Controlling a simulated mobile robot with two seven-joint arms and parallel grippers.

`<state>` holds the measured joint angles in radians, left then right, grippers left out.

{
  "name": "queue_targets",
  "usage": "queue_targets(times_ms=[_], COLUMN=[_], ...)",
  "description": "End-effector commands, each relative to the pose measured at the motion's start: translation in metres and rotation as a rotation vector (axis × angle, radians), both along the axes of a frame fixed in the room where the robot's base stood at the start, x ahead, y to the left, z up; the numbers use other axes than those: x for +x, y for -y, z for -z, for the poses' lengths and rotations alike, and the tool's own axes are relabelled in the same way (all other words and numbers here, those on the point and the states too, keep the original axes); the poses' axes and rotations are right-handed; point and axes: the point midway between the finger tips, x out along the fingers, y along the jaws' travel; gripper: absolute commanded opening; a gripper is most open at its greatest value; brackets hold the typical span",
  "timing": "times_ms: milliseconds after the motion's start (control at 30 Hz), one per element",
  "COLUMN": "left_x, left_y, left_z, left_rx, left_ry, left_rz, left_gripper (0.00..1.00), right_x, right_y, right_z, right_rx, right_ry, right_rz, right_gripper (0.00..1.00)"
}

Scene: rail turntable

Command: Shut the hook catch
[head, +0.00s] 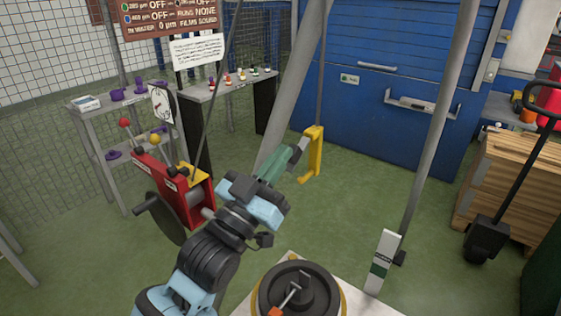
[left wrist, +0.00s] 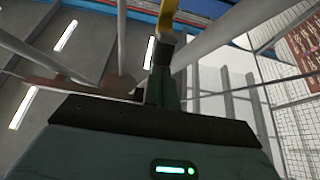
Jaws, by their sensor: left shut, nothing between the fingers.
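A yellow hook (head: 315,158) hangs on a thin rod in the middle of the head view, its lower end bent to the left. A short grey piece (head: 307,139), perhaps its catch, sticks out on the hook's left side near the top. My left gripper (head: 296,153) is shut and empty, its green tip close to this piece; I cannot tell whether they touch. In the left wrist view, my shut fingers (left wrist: 160,82) point up at the hook, whose yellow part (left wrist: 170,8) shows at the top edge. My right gripper is not in view.
A red winch (head: 180,195) with lever knobs stands left of my arm. A round black turntable part (head: 298,288) is at the bottom. A grey post (head: 432,120) and wooden crates (head: 505,185) are on the right.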

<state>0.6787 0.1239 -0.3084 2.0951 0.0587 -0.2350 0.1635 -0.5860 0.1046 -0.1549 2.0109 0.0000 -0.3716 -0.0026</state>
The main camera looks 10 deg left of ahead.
Motion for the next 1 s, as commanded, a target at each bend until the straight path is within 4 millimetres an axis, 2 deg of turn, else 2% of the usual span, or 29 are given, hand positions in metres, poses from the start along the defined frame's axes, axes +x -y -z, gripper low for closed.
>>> queue_targets(times_ms=[33,200,500,567,700,1000], left_x=[0.001,0.003,0.005,0.005,0.004,0.004], left_y=[0.0,0.001,0.002,0.002,0.002,0.0], left_z=[0.01,0.017,0.025,0.025,0.021,0.017], left_rx=[-0.011,-0.047,-0.143,-0.139,-0.139,-0.138], left_ry=[0.016,0.104,0.344,0.341,0.341,0.34], left_rz=[0.0,0.0,-0.001,-0.001,-0.001,0.0], left_gripper=[0.0,0.0,0.0,0.0,0.0,0.0], right_x=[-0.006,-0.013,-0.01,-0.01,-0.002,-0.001], right_y=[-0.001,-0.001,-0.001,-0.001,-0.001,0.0], right_z=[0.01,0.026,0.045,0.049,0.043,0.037], right_rx=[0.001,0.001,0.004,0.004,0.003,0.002], right_ry=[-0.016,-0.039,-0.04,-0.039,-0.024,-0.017], right_rz=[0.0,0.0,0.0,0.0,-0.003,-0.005], right_gripper=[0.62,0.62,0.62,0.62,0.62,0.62])
